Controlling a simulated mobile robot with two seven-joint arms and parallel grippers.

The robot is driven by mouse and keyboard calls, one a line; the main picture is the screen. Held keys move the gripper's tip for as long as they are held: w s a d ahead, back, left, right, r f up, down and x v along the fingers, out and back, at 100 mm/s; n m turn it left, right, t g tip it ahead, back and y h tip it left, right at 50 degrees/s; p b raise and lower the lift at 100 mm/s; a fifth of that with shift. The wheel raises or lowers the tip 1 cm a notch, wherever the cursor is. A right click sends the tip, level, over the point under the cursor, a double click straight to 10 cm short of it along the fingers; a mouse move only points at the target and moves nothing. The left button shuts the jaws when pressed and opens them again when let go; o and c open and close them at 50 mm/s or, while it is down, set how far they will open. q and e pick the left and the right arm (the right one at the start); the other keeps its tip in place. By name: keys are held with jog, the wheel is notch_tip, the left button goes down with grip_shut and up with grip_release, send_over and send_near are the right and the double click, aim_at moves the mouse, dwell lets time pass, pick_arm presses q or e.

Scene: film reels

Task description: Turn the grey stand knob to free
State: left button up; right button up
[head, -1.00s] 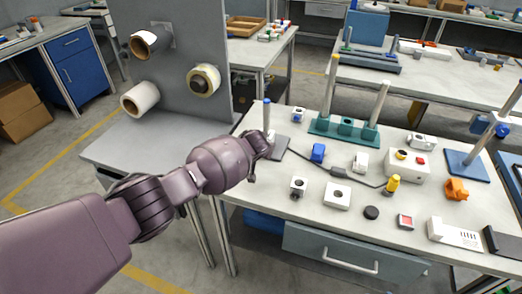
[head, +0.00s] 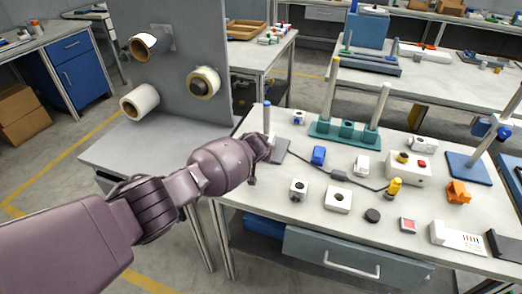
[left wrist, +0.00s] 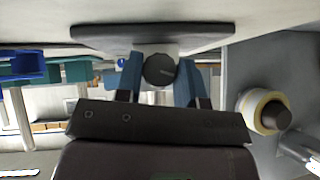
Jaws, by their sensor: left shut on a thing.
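The grey stand (head: 280,148) is at the left end of the near workbench, with a thin post capped in blue. Its dark round knob (left wrist: 159,70) shows in the left wrist view, with a light pointer line directed to the right. A white block is behind the knob, and the stand's dark base (left wrist: 150,33) is at the top of that view. My left gripper (head: 264,150) is at the stand. In the left wrist view its two blue fingers (left wrist: 157,82) are on either side of the knob, shut on it. In the head view my gripper hides the knob.
A grey panel with film rolls (head: 203,82) stands left of the bench. A green stand (head: 345,132) with posts is behind.

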pick_arm(q)
jog(key=shift+a+f+n+g+h, duration=0.1)
jog(key=shift+f+n+g+h, duration=0.2)
jog(key=shift+h, duration=0.5)
jog(key=shift+a+r+n+h+b, duration=0.1)
jog(key=shift+r+n+h+b, duration=0.05)
jog(key=shift+n+h+b, duration=0.45)
jog(key=o, duration=0.9)
jog(key=shift+r, duration=0.1)
pick_arm(e)
jog(key=shift+s+f, duration=0.15)
jog(key=shift+f, duration=0.6)
pick_arm(q)
jog(key=shift+r, duration=0.1)
pick_arm(e)
jog(key=shift+s+f, duration=0.1)
jog(key=shift+s, duration=0.1)
pick_arm(q)
jog(key=shift+s+a+r+p, duration=0.1)
jog(key=shift+s+r+p, duration=0.05)
jog(key=shift+r+p, duration=0.15)
jog(key=shift+p+v, duration=2.05)
jog(key=shift+v, duration=2.9)
pick_arm(e)
jog(key=shift+w+d+r, duration=0.1)
jog(key=shift+w+r, duration=0.05)
jog(key=shift+r, duration=1.2)
jog(key=shift+w+r, duration=0.1)
jog(key=shift+r, duration=1.25)
